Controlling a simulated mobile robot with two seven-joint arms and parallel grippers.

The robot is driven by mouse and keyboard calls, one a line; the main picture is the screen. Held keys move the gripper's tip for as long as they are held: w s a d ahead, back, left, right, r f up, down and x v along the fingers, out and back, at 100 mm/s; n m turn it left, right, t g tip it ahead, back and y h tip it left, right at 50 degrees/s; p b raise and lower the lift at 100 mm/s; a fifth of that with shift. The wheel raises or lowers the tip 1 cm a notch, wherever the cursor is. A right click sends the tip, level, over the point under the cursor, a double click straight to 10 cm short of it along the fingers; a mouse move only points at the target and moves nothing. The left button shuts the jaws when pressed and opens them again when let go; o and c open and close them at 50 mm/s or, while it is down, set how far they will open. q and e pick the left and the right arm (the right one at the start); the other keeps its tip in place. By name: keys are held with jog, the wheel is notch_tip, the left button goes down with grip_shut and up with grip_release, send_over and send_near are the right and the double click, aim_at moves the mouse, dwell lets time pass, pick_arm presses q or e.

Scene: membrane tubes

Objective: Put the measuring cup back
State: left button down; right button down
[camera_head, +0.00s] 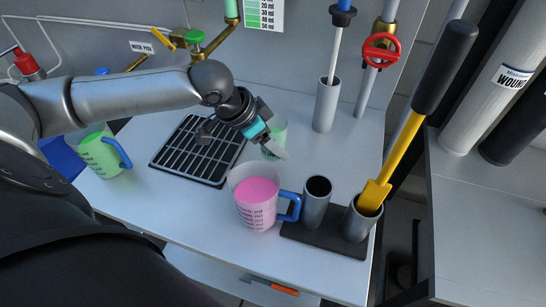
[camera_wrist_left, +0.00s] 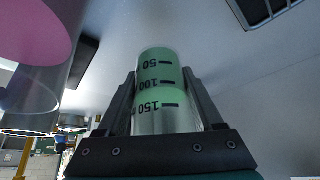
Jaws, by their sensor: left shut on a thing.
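A small clear measuring cup with green liquid (camera_head: 278,128) is near the middle of the counter in the head view, partly behind my left gripper (camera_head: 272,146). In the left wrist view, the measuring cup (camera_wrist_left: 163,80) with its black 50, 100 and 150 marks sits between the two fingers of my left gripper (camera_wrist_left: 165,105). The left gripper is shut on it. I cannot tell whether the cup's base touches the counter. My right gripper is not in view.
A pink-filled pitcher with a blue handle (camera_head: 254,200) stands just in front. A black drain grate (camera_head: 199,151) lies to the left, beyond it a green pitcher (camera_head: 101,154). A dark holder (camera_head: 324,236) with two grey tubes is at right. A grey tube (camera_head: 325,106) stands behind.

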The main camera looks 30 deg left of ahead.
aim_at(273, 157)
pick_arm(q)
notch_tip(273, 157, down, 5)
jog(key=shift+r+b, duration=0.2)
jog(key=shift+b, duration=0.45)
jog(key=shift+f, duration=0.2)
jog(key=shift+f, duration=0.1)
jog(key=shift+c, duration=0.2)
grip_release()
jog(key=p+v, duration=0.3)
jog(key=v, duration=0.9)
